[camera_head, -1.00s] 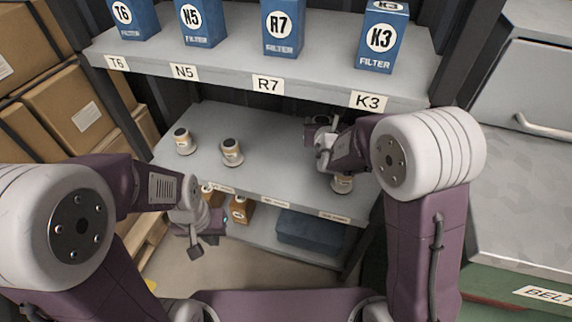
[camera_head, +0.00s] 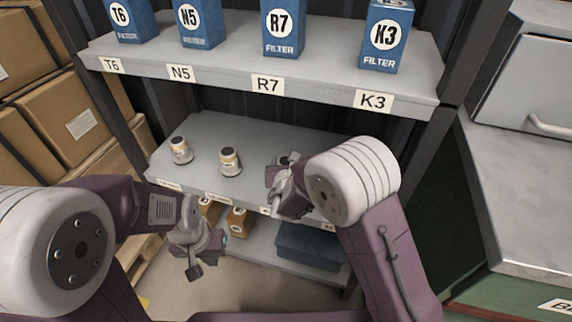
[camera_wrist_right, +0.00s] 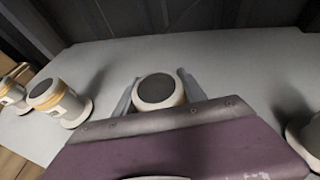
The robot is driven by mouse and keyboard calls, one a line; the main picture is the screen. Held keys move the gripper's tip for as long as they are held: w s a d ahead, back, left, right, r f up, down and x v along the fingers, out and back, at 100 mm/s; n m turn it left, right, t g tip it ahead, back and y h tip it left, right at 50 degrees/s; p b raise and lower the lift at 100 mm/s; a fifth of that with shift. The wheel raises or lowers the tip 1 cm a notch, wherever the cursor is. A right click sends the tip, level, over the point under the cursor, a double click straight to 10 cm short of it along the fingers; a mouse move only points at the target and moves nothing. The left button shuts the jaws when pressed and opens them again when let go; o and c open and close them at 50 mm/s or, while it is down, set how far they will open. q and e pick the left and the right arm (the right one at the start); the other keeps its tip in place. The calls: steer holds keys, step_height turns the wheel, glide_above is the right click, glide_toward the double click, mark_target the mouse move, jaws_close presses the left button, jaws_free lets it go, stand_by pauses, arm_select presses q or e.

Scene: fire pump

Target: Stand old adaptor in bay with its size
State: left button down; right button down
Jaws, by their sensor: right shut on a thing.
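My right gripper (camera_wrist_right: 155,92) is shut on a pale adaptor (camera_wrist_right: 157,86) with a dark round top, a finger at each side of it. It looks upright over the middle shelf; I cannot tell whether its base touches. Two other adaptors stand to the left, one at the far left (camera_head: 181,150) and one nearer (camera_head: 230,161). Another adaptor (camera_wrist_right: 308,140) shows at the wrist view's right edge. My left gripper (camera_head: 203,257) is open and empty, low before the shelves.
The middle shelf (camera_head: 205,128) has small labels on its front edge, too small to read. The upper shelf (camera_head: 225,62) holds blue filter boxes above labels T6, N5, R7 and K3. A lower shelf holds orange boxes (camera_head: 238,221) and a blue bin (camera_head: 308,248). Cartons (camera_head: 75,118) stand left.

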steer(key=shift+r, duration=0.1)
steer(key=shift+f, duration=0.2)
steer(key=c, duration=0.7)
jaws_free()
steer(key=shift+o, duration=0.2)
steer(key=shift+r, duration=0.15)
steer(key=shift+s+r, duration=0.2)
steer(key=p+v, duration=0.3)
steer(key=v, duration=0.8)
steer(key=shift+s+p, duration=0.3)
